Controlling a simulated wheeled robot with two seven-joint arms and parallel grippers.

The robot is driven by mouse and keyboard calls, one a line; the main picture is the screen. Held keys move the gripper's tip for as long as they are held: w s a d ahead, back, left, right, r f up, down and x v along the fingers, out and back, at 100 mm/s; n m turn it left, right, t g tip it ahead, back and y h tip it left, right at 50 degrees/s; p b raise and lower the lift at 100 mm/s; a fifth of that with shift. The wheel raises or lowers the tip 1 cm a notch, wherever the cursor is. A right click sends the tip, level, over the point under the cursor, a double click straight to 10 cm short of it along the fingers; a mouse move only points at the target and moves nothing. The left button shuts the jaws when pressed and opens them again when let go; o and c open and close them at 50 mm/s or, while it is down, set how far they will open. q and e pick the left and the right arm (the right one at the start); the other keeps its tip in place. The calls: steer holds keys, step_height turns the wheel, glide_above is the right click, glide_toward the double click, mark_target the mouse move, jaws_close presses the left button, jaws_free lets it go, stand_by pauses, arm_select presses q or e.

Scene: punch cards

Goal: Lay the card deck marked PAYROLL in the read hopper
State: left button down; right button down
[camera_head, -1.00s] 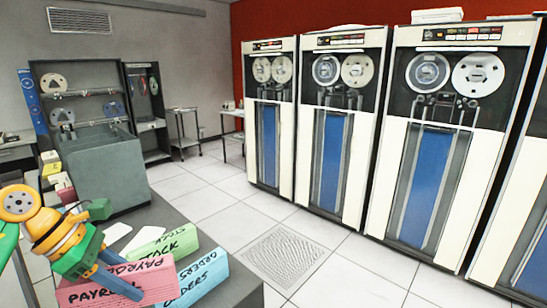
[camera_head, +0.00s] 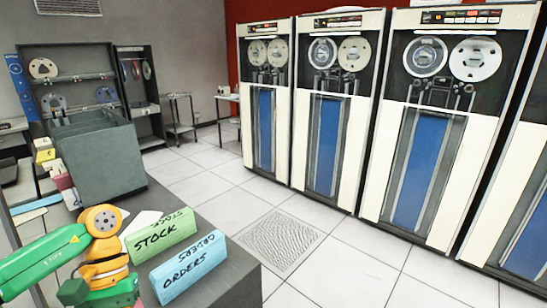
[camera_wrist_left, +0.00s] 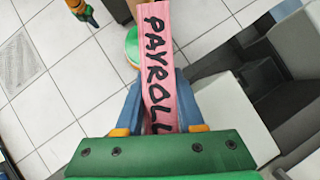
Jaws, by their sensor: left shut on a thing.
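The pink card deck marked PAYROLL (camera_wrist_left: 158,60) is in the left wrist view, its lettered edge facing the camera. My left gripper (camera_wrist_left: 160,95) is shut on it, with a blue finger on each side. In the head view my left arm's orange wrist joint (camera_head: 102,222) shows at the lower left. The held deck and the fingertips are hidden there. I cannot make out for certain which part is the read hopper.
A green STOCK deck (camera_head: 160,236) and a blue ORDERS deck (camera_head: 188,268) lie on the dark desk (camera_head: 232,284). A grey-green cabinet (camera_head: 98,165) stands behind. Tape drives (camera_head: 330,120) line the back. In the left wrist view, grey furniture (camera_wrist_left: 285,95) is at right.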

arm_select(q)
steer(key=d+m+y, duration=0.2)
steer(key=d+m, duration=0.2)
steer(key=d, duration=0.4)
steer(key=shift+w+d, duration=0.35)
steer(key=shift+d, duration=0.05)
steer(key=shift+a, duration=0.1)
